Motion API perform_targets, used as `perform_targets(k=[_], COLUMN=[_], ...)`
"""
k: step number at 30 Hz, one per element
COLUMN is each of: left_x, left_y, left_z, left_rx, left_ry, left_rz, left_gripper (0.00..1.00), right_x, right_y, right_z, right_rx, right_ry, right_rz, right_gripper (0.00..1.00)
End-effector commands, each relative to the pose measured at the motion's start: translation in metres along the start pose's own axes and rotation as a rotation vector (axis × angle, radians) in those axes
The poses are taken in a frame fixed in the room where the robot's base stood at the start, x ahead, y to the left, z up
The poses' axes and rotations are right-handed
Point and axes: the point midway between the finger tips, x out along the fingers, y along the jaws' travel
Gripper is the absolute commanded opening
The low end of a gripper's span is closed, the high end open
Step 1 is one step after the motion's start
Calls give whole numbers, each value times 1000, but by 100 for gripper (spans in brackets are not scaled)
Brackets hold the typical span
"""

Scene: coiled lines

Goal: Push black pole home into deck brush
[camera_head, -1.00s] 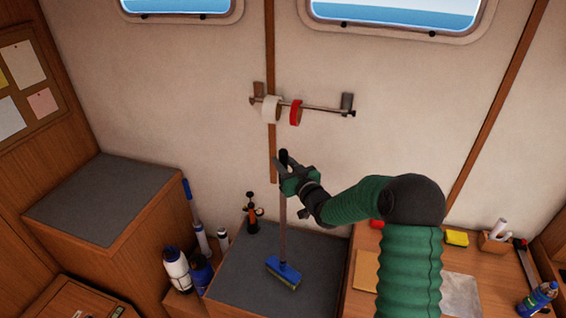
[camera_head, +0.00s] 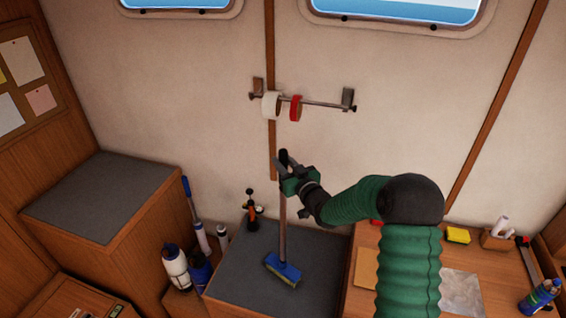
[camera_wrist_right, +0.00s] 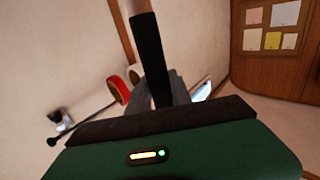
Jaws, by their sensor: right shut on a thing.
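The deck brush (camera_head: 283,270) has a blue head with yellowish bristles and sits on the grey top of a low wooden locker. The pole (camera_head: 283,225) stands nearly upright above the brush head, with a black grip at its top. My right gripper (camera_head: 284,172) is shut on the pole near its upper end. The black grip of the pole (camera_wrist_right: 150,60) also shows in the right wrist view, between the fingers. Whether the pole is fully seated in the head is too small to tell. My left gripper is not in view.
A wall rail (camera_head: 325,104) holds a white tape roll (camera_head: 271,105) and a red one (camera_head: 295,108) behind the pole. Bottles (camera_head: 176,268) stand left of the locker (camera_head: 235,265). A wooden desk (camera_head: 400,245) with a yellow sponge (camera_head: 458,235) lies to the right.

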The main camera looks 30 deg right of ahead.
Motion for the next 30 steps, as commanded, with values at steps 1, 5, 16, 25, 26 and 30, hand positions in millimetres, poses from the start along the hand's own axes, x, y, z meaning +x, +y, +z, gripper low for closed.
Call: perform_targets(k=[1,5,16,25,26,30], left_x=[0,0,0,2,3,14], left_y=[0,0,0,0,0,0], left_z=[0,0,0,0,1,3], left_rx=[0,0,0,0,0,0], left_ry=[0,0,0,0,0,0], left_rz=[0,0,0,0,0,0], left_gripper=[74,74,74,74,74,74], right_x=[0,0,0,-2,-5,-30], right_y=[0,0,0,0,0,1], right_z=[0,0,0,1,2,4], right_rx=[0,0,0,0,0,0], right_ry=[2,1,0,-1,-1,-1], right_rz=[0,0,0,0,0,2], right_gripper=[0,0,51,51,51,51])
